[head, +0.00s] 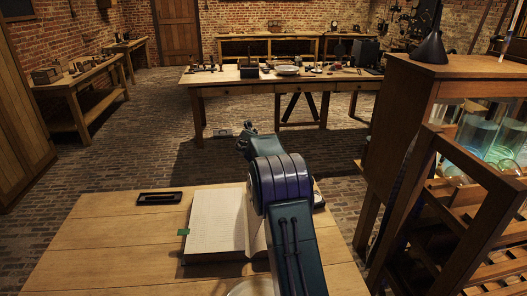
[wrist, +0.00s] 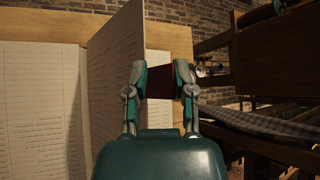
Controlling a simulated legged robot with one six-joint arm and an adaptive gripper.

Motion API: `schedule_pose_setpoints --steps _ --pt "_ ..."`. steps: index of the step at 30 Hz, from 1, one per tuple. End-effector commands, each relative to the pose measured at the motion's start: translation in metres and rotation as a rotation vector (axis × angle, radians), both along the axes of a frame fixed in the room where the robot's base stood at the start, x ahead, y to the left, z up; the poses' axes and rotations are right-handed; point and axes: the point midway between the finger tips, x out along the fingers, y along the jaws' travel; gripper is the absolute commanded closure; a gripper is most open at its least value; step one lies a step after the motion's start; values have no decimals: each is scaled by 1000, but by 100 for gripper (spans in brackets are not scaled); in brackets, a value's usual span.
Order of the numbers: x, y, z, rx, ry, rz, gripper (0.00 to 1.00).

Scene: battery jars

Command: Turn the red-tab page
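An open book (head: 216,222) with ruled, written pages lies on the wooden table; a green tab (head: 183,232) sticks out at its left edge. In the wrist view one page (wrist: 116,75) stands upright, its right edge beside my gripper. A dark red tab (wrist: 163,82) at that edge fills the gap between the fingertips of my gripper (wrist: 160,78), which is shut on it. The flat left page (wrist: 40,110) shows behind. In the head view my arm covers the book's right side, and the gripper and red tab are hidden.
A small black case (head: 160,198) lies behind the book on the table (head: 95,245). A round pale dish (head: 252,288) is partly hidden at the front edge. A wooden cabinet (head: 400,125) and rack with glass jars (head: 478,132) stand at right. The table's left side is clear.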

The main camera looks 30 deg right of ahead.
Motion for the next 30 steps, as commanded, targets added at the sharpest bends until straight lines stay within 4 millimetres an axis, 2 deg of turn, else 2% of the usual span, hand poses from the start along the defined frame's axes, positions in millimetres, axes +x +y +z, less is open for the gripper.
schedule_pose_setpoints --steps 1,8,15,23,25,26,30 --pt "-5 -5 -11 6 19 -4 100" --pt "-25 -44 -30 9 19 -7 100" --pt "-46 -83 -63 8 19 -3 100" --pt "-63 -115 -106 9 16 3 100" --pt "-60 -112 -100 6 10 5 70" --pt "-60 -112 -99 5 9 3 61" --pt "-61 -114 -98 4 7 1 61"
